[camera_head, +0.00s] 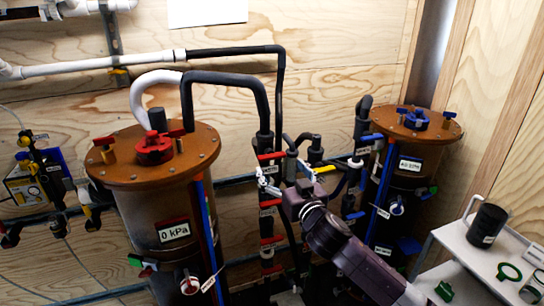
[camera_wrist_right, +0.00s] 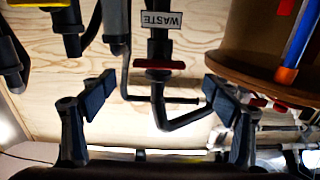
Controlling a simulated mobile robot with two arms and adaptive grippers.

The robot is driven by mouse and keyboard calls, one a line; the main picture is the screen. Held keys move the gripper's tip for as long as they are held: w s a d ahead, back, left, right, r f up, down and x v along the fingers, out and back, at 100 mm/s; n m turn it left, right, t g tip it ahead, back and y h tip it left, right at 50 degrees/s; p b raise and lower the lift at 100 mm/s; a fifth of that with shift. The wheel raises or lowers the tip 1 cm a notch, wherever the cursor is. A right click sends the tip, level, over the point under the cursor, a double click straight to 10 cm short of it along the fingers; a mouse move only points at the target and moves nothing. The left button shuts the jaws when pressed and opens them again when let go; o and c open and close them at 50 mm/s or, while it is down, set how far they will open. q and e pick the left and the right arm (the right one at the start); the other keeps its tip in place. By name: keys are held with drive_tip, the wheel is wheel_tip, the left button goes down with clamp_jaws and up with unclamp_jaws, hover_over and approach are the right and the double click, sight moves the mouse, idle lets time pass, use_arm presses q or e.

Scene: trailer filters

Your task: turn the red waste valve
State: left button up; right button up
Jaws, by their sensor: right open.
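In the right wrist view, which looks upside down, the red waste valve (camera_wrist_right: 158,64) has a flat red handle on a dark vertical pipe. A white WASTE label (camera_wrist_right: 161,19) is on the same pipe. My right gripper (camera_wrist_right: 160,82) is open, with one finger on each side of the pipe in the picture; I see no contact with the handle. In the head view my right gripper (camera_head: 297,190) is in front of the middle pipes, where several red handles show; I cannot tell there which is the waste valve. My left gripper is not in view.
A brown-lidded tank (camera_head: 125,165) reading 0 kPa stands left of the pipes, and another tank (camera_head: 413,125) stands right. A bent dark pipe (camera_wrist_right: 190,120) runs between my fingers in the wrist view. A white cart (camera_head: 455,240) is at lower right.

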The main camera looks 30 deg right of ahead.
sight(274, 158)
drive_tip(key=shift+w+d+r, duration=0.15)
drive_tip(key=shift+w, duration=0.25)
drive_tip(key=p+x, duration=0.2)
drive_tip(key=x, duration=0.3)
drive_tip(key=shift+w, duration=0.3)
drive_tip(key=shift+w+d, duration=0.2)
drive_tip(key=shift+w, duration=0.5)
drive_tip(key=c, duration=1.2)
